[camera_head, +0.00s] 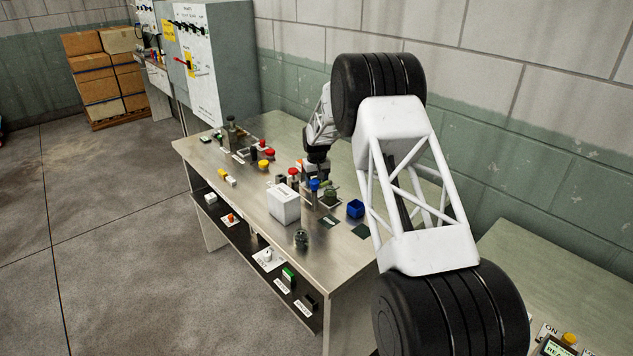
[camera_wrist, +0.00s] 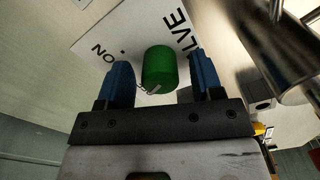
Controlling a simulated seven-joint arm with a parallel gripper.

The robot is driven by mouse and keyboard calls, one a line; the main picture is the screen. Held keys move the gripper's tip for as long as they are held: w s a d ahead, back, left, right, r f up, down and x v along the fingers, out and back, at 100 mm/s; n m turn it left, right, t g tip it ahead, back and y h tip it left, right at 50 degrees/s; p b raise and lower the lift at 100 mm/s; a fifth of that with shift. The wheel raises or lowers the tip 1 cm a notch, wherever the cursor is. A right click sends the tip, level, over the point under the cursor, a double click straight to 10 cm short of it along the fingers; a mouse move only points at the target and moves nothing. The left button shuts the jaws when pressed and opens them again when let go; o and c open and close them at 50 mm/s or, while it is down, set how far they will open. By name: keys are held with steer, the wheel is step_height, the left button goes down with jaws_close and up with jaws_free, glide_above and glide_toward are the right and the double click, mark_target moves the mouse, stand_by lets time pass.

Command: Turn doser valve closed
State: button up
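A green cylindrical knob (camera_wrist: 160,68) stands in front of a white label (camera_wrist: 120,32) in the wrist view. The label has "ON" and letters ending in "LVE"; the rest is cut off or hidden. My gripper (camera_wrist: 163,78) is open, with one blue finger on each side of the knob. A gap shows between the knob and each finger. A small light-coloured piece shows at the knob's near end. In the head view my gripper (camera_head: 318,166) is low over the workbench, and I cannot make out the knob there.
A shiny metal cylinder (camera_wrist: 290,72) is close on the right in the wrist view. On the metal workbench (camera_head: 325,262) are a white box (camera_head: 284,206), a blue box (camera_head: 356,209), and red-capped (camera_head: 293,174) and blue-capped (camera_head: 314,185) items near my gripper. A wall is behind.

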steer(key=shift+r, duration=0.1)
steer(key=shift+r, duration=3.8)
steer(key=m, duration=0.6)
steer(key=shift+w, duration=0.1)
steer(key=shift+f, duration=0.1)
steer(key=shift+f, duration=3.8)
steer(key=c, duration=0.9)
